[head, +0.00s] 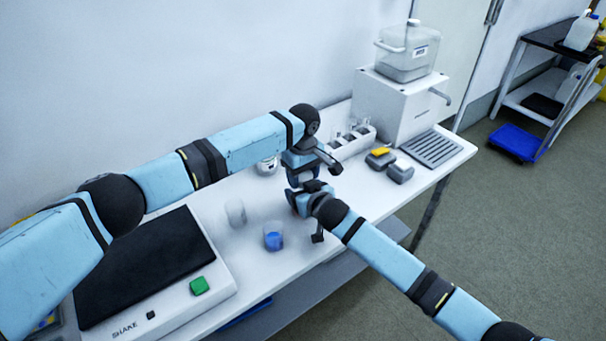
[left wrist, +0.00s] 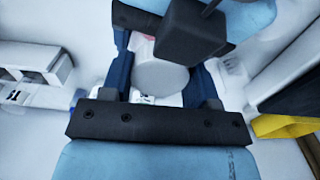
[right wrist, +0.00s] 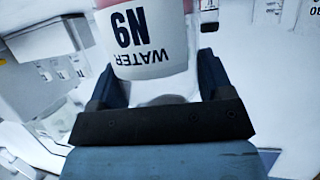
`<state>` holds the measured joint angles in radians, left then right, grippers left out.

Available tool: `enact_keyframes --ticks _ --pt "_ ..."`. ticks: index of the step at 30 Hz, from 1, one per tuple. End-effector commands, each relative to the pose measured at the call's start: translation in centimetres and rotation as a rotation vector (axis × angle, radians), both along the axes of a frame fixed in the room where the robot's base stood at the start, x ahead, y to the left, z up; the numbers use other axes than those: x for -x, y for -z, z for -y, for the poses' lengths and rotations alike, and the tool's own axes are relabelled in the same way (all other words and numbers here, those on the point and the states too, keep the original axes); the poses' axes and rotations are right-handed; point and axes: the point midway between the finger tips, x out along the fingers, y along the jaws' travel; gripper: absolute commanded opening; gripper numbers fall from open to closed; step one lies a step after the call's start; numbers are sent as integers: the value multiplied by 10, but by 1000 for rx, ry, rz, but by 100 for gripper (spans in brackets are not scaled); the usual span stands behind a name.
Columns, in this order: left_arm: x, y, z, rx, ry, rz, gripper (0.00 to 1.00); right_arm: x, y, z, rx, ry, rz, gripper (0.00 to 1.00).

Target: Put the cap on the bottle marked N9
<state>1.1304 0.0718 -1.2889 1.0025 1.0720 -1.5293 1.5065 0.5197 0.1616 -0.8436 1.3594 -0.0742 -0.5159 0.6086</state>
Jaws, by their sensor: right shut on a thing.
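I cannot tell whether this piece is the cap or part of the bottle. In the head view both grippers meet over the bench, and my arms hide the bottle.
A shaker with a black mat (head: 150,262) and a green block (head: 198,286) is at the left. A blue-filled beaker (head: 273,240) and a clear one (head: 236,212) stand nearby. Behind are a vial rack (head: 362,138), yellow-topped block (head: 381,157) and white dispenser (head: 392,105).

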Motion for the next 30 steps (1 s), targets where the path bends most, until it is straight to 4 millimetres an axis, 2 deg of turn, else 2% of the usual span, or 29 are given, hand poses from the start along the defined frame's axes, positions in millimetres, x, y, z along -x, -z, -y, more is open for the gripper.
enact_keyframes --ticks 3,10,19,20,22,23,30 --pt "0 0 0 1 28 -1 26 0 0 0 0 0 1 7" --pt "0 0 0 1 259 -1 26 0 0 0 0 0 0 7" --pt "0 0 0 -1 284 -1 26 0 0 0 0 0 0 7" --pt "0 0 0 -1 284 -1 59 0 0 0 0 0 0 7" --pt "0 0 0 -1 283 -1 75 0 0 0 0 0 0 7" --pt "0 0 0 -1 283 -1 80 0 0 0 0 0 0 7" --pt "0 0 0 0 283 0 80 0 0 0 0 0 1 7"
